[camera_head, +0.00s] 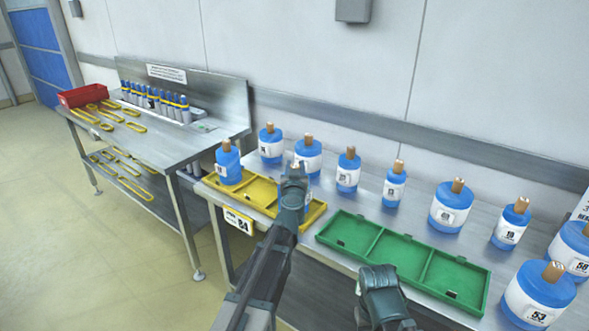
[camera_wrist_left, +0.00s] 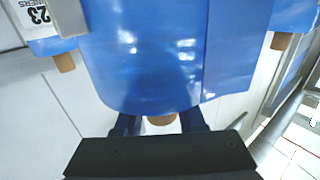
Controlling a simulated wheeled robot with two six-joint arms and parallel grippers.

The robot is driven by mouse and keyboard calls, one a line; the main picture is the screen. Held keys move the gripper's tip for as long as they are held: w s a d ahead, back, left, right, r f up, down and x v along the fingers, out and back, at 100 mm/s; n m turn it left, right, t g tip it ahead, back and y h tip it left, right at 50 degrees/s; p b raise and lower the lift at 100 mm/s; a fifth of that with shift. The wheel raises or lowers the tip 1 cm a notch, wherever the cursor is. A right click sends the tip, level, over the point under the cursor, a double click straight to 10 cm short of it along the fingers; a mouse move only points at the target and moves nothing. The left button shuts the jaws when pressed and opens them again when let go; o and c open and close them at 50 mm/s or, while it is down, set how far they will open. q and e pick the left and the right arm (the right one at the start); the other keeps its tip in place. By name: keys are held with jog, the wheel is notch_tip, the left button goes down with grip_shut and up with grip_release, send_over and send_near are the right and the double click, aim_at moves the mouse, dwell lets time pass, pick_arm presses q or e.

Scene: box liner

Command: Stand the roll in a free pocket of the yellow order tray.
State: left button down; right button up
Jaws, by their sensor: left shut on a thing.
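The yellow order tray (camera_head: 262,192) lies at the left end of the near bench. One blue roll (camera_head: 229,164) stands in its left pocket; the middle pocket looks empty. My left gripper (camera_head: 294,170) is over the right part of the tray, shut on a blue roll. The held roll (camera_wrist_left: 150,55) fills the middle of the left wrist view, its brown core between the fingers. In the head view the gripper mostly hides it, so I cannot tell whether it touches the tray. My right gripper (camera_head: 384,285) is low in front of the green tray; its fingers are unclear.
A green tray (camera_head: 385,232) with empty pockets lies to the right. Several blue rolls with brown cores stand behind the trays, and more, such as a large one (camera_head: 540,290), stand at the right. A side bench (camera_head: 160,135) holds a red bin (camera_head: 82,95) and yellow loops.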

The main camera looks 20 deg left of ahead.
pick_arm(q)
jog(key=shift+f, duration=0.1)
jog(key=shift+f, duration=0.15)
jog(key=c, duration=0.5)
grip_release()
jog(key=shift+r, duration=0.3)
jog(key=v, duration=1.2)
jog(key=shift+s+f, duration=0.15)
